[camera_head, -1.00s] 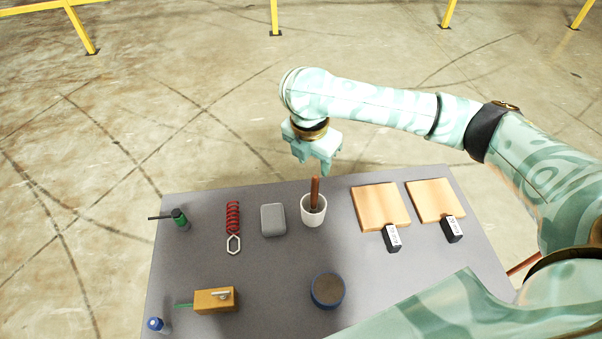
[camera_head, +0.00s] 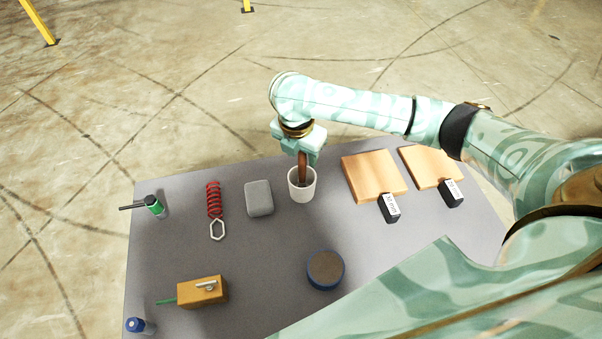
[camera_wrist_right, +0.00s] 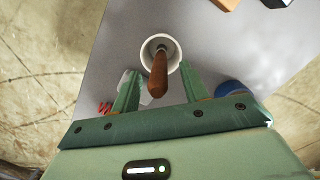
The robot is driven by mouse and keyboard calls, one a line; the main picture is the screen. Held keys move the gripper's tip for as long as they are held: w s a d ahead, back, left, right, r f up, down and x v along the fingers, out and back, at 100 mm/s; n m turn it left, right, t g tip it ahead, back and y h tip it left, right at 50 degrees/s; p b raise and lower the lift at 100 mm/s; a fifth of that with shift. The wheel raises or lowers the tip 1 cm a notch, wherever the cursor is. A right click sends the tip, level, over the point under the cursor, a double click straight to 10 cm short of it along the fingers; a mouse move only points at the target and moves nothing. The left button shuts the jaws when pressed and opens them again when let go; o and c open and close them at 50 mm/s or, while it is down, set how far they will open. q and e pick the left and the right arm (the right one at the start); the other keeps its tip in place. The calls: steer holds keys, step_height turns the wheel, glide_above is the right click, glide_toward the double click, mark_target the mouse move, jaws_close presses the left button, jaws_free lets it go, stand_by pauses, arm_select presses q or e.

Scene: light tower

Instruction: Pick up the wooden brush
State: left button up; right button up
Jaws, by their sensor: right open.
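The wooden brush (camera_head: 303,168) stands handle-up in a white cup (camera_head: 302,189) near the far edge of the table. Its lower end is hidden inside the cup. My right gripper (camera_head: 302,158) is open, just above the cup at the handle's upper part. In the right wrist view, the brown handle (camera_wrist_right: 158,76) lies between the two spread fingers (camera_wrist_right: 158,82), with space on both sides, and the cup (camera_wrist_right: 160,45) is just beyond the fingertips. My left gripper is not seen.
A grey box (camera_head: 259,198) stands left of the cup, beside a red spring (camera_head: 214,198) with a hook. Wooden boards (camera_head: 374,176) and black labelled blocks (camera_head: 389,208) lie to the right. A blue-rimmed round tin (camera_head: 325,270) and a yellow block (camera_head: 202,291) are nearer. The table middle is clear.

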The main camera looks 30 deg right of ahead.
mark_target(302, 171)
steer(key=f, duration=0.1)
steer(key=f+b, duration=0.1)
steer(key=f, duration=0.1)
steer(key=shift+w+d, duration=0.2)
steer(key=shift+r, duration=0.2)
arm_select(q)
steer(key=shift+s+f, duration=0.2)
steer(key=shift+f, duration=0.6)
arm_select(e)
jaws_close()
